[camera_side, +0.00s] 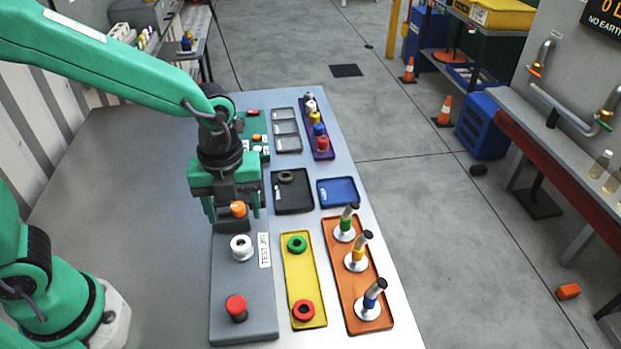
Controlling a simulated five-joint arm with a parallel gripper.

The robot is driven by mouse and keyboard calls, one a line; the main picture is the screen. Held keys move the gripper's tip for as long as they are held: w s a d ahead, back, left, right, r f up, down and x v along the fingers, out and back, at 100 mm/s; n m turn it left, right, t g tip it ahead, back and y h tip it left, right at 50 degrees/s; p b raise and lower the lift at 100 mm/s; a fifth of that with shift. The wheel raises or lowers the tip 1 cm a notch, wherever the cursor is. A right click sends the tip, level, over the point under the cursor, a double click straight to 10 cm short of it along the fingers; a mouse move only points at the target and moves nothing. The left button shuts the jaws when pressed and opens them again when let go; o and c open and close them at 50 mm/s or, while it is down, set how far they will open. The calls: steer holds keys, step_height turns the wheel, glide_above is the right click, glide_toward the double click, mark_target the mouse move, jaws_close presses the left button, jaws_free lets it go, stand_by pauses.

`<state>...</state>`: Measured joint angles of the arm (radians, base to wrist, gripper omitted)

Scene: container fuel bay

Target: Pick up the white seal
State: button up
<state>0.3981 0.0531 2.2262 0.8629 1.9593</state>
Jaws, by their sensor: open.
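A white seal (241,253), a thick ring, sits on the grey test jig (226,282), just in front of my gripper; whether it is around a post I cannot tell. My gripper (237,222) points down over the back part of the jig, open. An orange knob-like piece (238,209) shows at the fingers; I cannot tell whether it is between them or behind. A smaller white piece (311,106) stands in the purple rack (327,155) at the back, among other coloured pieces.
A red knob (236,304) stands at the jig's front. Right of the jig are a yellow tray (303,270) with green and red rings, and an orange tray (350,276) with several upright injectors. Behind are a black tray (293,206) and an empty blue tray (338,192).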

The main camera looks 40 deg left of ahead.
mark_target(241, 243)
steer(key=shift+f, duration=0.15)
steer(key=shift+f, duration=1.2)
steer(key=shift+f, duration=0.1)
steer(key=shift+s+f, duration=0.1)
steer(key=shift+f, duration=2.35)
steer(key=c, duration=1.1)
steer(key=shift+o, duration=0.2)
steer(key=shift+r, duration=0.1)
